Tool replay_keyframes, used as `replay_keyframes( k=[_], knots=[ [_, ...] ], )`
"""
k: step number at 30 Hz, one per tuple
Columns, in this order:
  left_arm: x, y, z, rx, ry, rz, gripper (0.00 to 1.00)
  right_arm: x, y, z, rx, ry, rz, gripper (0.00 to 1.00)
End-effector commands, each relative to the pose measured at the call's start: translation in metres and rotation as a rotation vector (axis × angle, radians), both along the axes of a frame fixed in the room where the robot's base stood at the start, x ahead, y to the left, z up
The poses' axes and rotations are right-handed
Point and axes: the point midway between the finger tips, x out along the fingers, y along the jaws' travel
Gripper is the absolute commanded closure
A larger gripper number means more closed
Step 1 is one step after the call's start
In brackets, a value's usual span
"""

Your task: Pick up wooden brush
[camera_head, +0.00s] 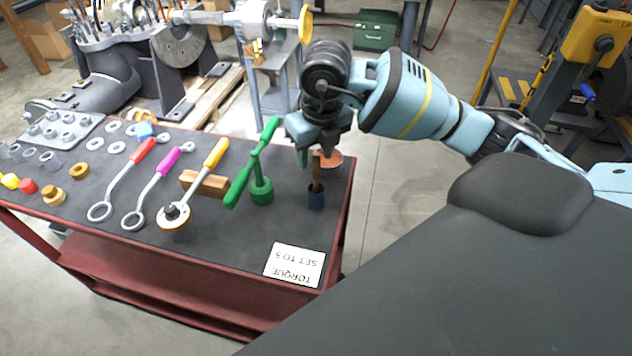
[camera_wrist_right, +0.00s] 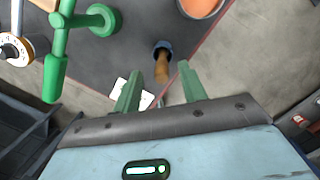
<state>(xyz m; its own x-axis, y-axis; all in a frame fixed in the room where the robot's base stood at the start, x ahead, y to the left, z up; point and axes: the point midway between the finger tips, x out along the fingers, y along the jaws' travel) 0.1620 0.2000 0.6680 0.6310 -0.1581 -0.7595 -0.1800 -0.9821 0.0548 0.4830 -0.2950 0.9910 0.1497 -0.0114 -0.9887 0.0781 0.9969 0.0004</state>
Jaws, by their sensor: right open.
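The wooden brush (camera_head: 316,175) stands upright near the right end of the dark cart top, with a brown handle above and a dark blue lower part. In the right wrist view the brush (camera_wrist_right: 162,68) shows its handle pointing up toward the camera, lined up between the fingertips. My right gripper (camera_head: 314,152) is open, pointing down just above the handle. Its two green-looking fingers (camera_wrist_right: 159,72) show on either side of the handle in the wrist view. I cannot tell whether they touch it. My left gripper is not in view.
A copper-coloured cup (camera_head: 331,160) stands just behind the brush. A green tool on a round green base (camera_head: 262,192) stands to its left. A white torque card (camera_head: 295,265) lies in front. Wrenches and a ratchet (camera_head: 175,215) lie further left on the red cart (camera_head: 170,296).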

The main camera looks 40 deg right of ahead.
Motion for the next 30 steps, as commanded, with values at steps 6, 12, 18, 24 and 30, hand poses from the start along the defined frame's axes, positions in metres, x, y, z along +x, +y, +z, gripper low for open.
replay_keyframes(
  k=[6,12,18,24,30],
  knots=[
    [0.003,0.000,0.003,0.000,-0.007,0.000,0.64,0.003,-0.002,-0.031,-0.001,0.002,-0.001,0.58],
    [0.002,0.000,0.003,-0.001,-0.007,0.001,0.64,0.005,-0.003,-0.044,-0.001,-0.001,-0.001,0.58],
    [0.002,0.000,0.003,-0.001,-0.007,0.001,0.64,0.005,-0.002,-0.044,-0.001,-0.001,0.000,0.58],
    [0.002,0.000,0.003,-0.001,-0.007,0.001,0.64,0.005,-0.002,-0.044,-0.001,-0.001,0.000,0.84],
    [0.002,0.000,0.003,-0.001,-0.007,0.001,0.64,0.005,-0.002,-0.043,-0.001,-0.001,0.000,1.00]
  ],
)
